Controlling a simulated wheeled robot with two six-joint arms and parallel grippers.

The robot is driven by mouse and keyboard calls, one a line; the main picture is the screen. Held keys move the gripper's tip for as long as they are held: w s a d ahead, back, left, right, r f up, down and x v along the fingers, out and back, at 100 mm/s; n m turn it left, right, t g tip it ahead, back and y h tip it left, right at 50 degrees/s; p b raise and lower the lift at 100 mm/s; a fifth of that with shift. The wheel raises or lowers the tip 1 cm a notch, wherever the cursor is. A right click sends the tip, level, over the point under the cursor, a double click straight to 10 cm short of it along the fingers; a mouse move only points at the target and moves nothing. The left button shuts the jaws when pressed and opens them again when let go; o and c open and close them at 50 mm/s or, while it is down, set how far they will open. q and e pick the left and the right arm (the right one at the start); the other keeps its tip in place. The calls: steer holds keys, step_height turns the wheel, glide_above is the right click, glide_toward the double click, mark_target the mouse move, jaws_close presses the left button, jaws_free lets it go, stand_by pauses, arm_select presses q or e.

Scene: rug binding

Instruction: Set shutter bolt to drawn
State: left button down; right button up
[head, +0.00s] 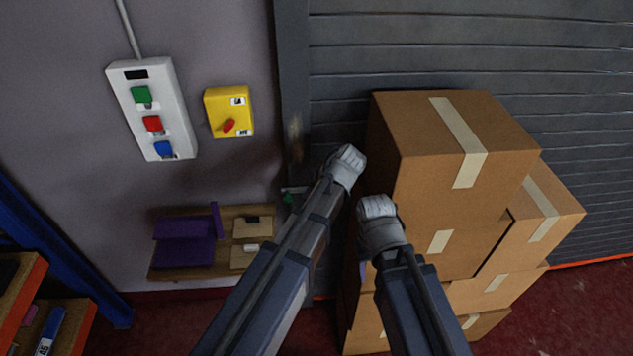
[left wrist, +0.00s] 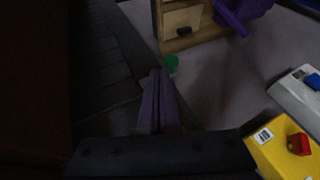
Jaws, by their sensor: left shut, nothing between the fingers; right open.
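The shutter bolt (head: 288,197) shows as a small light metal bar with a green knob, low on the shutter's left side rail. My left arm partly covers it. In the left wrist view its green knob (left wrist: 171,63) shows just beyond the fingertips, apart from them. Whether it is drawn or shot I cannot tell. My left gripper (head: 346,166) is up and right of the bolt in the head view, and its fingers (left wrist: 158,85) are shut with nothing between them. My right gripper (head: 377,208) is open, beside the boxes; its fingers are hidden.
The grey roller shutter (head: 340,62) fills the back right. Stacked cardboard boxes (head: 455,190) stand before it, close to my right gripper. On the wall are a white button panel (head: 150,108), a yellow switch box (head: 230,112) with a red knob, and a wooden shelf (head: 222,262) with purple items.

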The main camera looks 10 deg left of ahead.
mark_target(285, 197)
arm_select(q)
steer(key=shift+w+d+r, duration=0.25)
steer(key=shift+w+r, duration=0.4)
steer(key=shift+w, duration=0.2)
steer(key=shift+f, duration=0.1)
steer(key=b+x, duration=0.8)
steer(key=x, duration=0.2)
steer(key=shift+a, duration=0.1)
steer(key=a, duration=0.2)
steer(key=s+a, duration=0.1)
steer(key=a, duration=0.1)
steer(key=shift+s+a, duration=0.1)
steer(key=shift+a, duration=0.1)
